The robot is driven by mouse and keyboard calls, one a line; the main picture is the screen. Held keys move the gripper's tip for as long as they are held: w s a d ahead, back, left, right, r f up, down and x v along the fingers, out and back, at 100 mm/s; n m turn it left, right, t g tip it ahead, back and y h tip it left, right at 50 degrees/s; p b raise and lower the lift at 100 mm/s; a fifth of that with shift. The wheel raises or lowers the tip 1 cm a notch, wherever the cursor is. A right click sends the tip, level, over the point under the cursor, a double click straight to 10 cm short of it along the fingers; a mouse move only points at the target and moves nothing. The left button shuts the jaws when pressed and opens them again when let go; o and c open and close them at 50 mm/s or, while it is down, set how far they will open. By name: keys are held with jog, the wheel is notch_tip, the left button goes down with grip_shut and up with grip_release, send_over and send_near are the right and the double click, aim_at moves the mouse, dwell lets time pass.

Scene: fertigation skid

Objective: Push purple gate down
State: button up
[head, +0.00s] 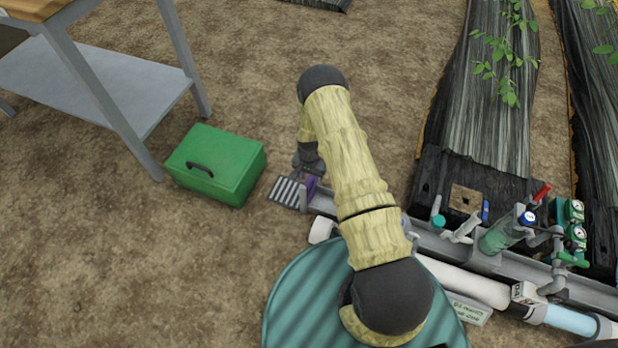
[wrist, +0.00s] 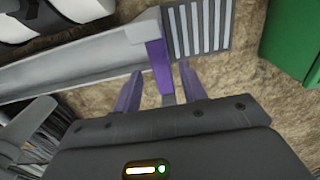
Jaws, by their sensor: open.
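The purple gate (wrist: 158,62) is a narrow upright piece at the end of a grey channel (wrist: 90,72), beside a slotted grate, in the wrist view. In the head view a little of the gate (head: 311,184) shows beside my arm, at the channel's left end. My gripper (wrist: 160,70) is open, one finger to each side of the gate in the picture. Whether the fingers touch the gate I cannot tell. In the head view my gripper (head: 303,172) is small and partly hidden by my forearm.
The slotted grate (head: 287,192) lies at the channel's left end. A green box (head: 225,155) stands left of it, near a metal table (head: 100,85). A teal tank lid (head: 305,290), white pipe (head: 465,283) and valves (head: 505,230) are close by. Bare soil lies behind.

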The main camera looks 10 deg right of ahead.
notch_tip(320, 180, up, 16)
jog(key=p, duration=0.5)
jog(key=shift+f+p, duration=0.25)
jog(key=shift+p, duration=0.15)
jog(key=shift+w+a, duration=0.1)
jog(key=s+r+n+t+p, duration=0.1)
jog(key=s+r+n, duration=0.3)
jog(key=r, duration=1.7)
jog(key=s+r+n+t+p, duration=0.2)
jog(key=s+r+n, duration=0.1)
jog(key=s+r, duration=1.2)
jog(key=w+r+p+v, duration=0.1)
jog(key=w+p+v, duration=0.2)
jog(key=p+v, duration=1.4)
jog(key=w+r+p+v, duration=0.1)
jog(key=w+p+v, duration=0.3)
jog(key=p+v, duration=1.4)
jog(key=shift+r+p, duration=0.3)
jog(key=shift+p, duration=0.95)
